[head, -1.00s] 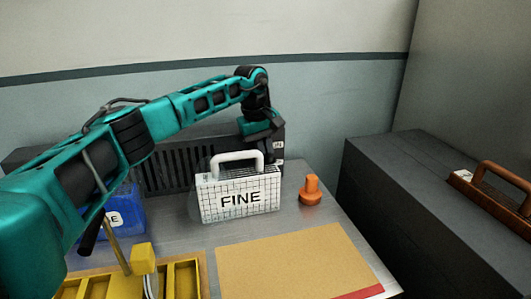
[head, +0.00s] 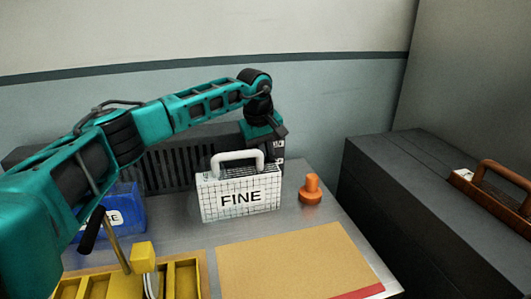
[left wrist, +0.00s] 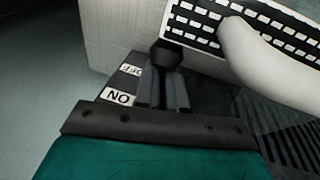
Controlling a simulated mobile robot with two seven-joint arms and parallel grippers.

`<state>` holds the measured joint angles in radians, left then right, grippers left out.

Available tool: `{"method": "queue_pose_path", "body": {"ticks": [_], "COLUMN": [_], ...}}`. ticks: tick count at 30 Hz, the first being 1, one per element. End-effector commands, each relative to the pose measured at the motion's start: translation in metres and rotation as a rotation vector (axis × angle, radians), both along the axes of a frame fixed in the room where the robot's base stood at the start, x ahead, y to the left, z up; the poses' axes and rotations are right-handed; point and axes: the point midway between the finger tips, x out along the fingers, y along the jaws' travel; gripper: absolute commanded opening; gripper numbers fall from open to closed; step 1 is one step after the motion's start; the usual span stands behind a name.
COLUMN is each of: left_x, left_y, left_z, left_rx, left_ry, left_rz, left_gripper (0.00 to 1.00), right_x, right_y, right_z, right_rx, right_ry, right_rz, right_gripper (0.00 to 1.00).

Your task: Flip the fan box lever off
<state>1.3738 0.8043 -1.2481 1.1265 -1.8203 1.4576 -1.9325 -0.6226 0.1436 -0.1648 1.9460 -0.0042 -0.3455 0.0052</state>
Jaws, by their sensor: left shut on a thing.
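The fan box (head: 175,168) is a dark slatted box against the back wall. In the left wrist view its lever (left wrist: 165,55) has a black knob, with a white OFF label (left wrist: 131,69) and a white ON label (left wrist: 120,97) beside it. My left gripper (left wrist: 164,82) is shut on the lever, and the knob shows just past the fingertips, near the OFF label. In the head view my left gripper (head: 268,138) is at the box's right end, and its fingers and the lever are mostly hidden. My right gripper is not in view.
A white gridded case marked FINE (head: 240,197) stands close in front of the lever; its handle (left wrist: 265,55) is near my gripper. An orange knob-shaped piece (head: 311,190), a tan board (head: 295,262), a blue bin (head: 125,212) and a yellow tray (head: 185,278) are on the table.

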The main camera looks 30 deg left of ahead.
Motion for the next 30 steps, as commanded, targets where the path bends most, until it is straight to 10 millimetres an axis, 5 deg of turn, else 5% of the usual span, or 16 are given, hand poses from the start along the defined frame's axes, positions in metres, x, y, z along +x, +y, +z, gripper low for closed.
{"method": "queue_pose_path", "body": {"ticks": [18, 19, 30], "left_x": [-0.0047, -0.0046, -0.0035], "left_y": [-0.0079, -0.0079, -0.0060], "left_z": [-0.0088, -0.0088, -0.0073], "left_rx": [0.089, 0.089, 0.090], "left_ry": [-0.077, -0.077, -0.083], "left_rz": [-0.007, -0.007, -0.005], "left_gripper": [0.00, 0.12, 0.43], "right_x": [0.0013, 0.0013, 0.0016], "right_y": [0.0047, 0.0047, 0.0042], "right_z": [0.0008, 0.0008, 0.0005], "right_rx": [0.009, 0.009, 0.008], "right_ry": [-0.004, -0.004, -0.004], "right_rz": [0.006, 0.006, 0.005], "right_gripper": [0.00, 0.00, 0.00]}}
